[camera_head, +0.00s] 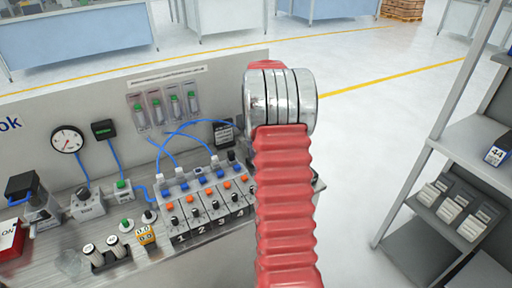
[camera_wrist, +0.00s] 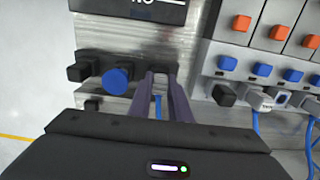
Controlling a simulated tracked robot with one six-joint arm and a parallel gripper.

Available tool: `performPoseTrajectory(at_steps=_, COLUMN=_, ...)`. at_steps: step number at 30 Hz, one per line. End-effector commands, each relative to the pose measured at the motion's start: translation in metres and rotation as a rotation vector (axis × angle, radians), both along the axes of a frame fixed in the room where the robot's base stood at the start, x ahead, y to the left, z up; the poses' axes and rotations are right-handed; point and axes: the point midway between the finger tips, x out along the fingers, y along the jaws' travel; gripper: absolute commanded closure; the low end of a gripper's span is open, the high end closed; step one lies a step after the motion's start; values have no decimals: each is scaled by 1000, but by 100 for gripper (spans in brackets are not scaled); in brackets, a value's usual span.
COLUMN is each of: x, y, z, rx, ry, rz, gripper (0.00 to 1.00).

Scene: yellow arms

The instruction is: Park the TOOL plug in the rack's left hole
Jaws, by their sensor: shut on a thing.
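In the wrist view, my gripper's two dark purple fingers (camera_wrist: 160,80) are shut on a small dark piece. A short length of blue hose (camera_wrist: 157,106) shows between them, which fits the TOOL plug; no label on it is readable. The fingertips are close to a brushed metal block (camera_wrist: 128,50) with dark fittings, apparently the rack. Left of the fingers are a round blue cap (camera_wrist: 117,80) and a black fitting (camera_wrist: 78,72). I cannot tell whether the held piece is in a hole. The head view shows my red arm, but the gripper is hidden.
Close on the right in the wrist view is a valve block (camera_wrist: 225,50) with blue and orange buttons and blue hoses (camera_wrist: 257,125). In the head view the bench carries the numbered valve row (camera_head: 205,200) and a gauge (camera_head: 68,140). A grey shelf (camera_head: 450,150) stands right; floor between is free.

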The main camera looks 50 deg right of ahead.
Motion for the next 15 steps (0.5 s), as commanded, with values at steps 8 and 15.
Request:
performPoseTrajectory(at_steps=8, x=0, y=0, z=-1, rx=0, ry=0, rz=0, gripper=100)
performPoseTrajectory(at_steps=15, x=0, y=0, z=0, rx=0, ry=0, rz=0, gripper=68)
